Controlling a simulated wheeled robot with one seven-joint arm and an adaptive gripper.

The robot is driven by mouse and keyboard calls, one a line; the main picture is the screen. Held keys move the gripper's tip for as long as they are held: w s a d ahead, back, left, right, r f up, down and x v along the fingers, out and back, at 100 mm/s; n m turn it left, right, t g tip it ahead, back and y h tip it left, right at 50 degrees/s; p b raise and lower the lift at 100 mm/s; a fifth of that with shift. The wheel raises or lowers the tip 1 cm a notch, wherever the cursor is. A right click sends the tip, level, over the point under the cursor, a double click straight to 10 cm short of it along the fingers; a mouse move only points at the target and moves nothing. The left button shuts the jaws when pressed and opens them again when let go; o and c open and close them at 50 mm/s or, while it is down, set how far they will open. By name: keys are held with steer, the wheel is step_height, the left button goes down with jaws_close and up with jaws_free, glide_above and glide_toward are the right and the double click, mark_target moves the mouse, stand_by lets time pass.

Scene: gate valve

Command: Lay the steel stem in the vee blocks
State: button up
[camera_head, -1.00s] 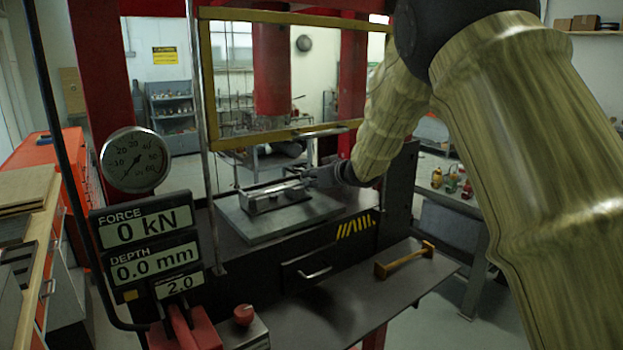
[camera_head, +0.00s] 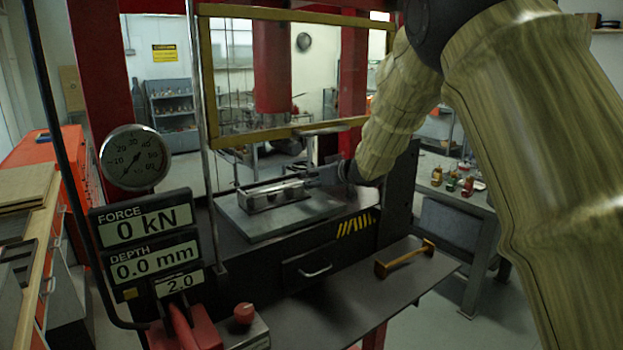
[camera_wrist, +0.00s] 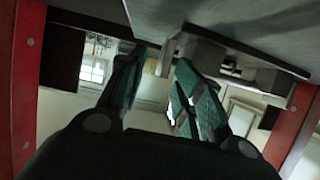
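The vee blocks (camera_head: 272,197) stand as a light metal row on the grey bed plate (camera_head: 300,220) of the press. The steel stem (camera_head: 262,186) shows as a thin dark rod lying along their top; I cannot tell whether it rests fully in the vees. My gripper (camera_head: 312,178) is at the right end of the row, coming from the right, low over the plate. In the wrist view its green-padded fingers (camera_wrist: 160,65) are apart, with a light gap between them. The stem is hard to make out in that view.
The yellow guard frame (camera_head: 290,135) and red press ram (camera_head: 272,65) stand above and behind the blocks. A gauge (camera_head: 134,157) and a force display (camera_head: 147,235) are at left.

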steer(key=v, duration=1)
steer(key=shift+s+d+r, duration=0.2)
steer(key=shift+d+r, duration=0.05)
steer(key=shift+d, duration=0.05)
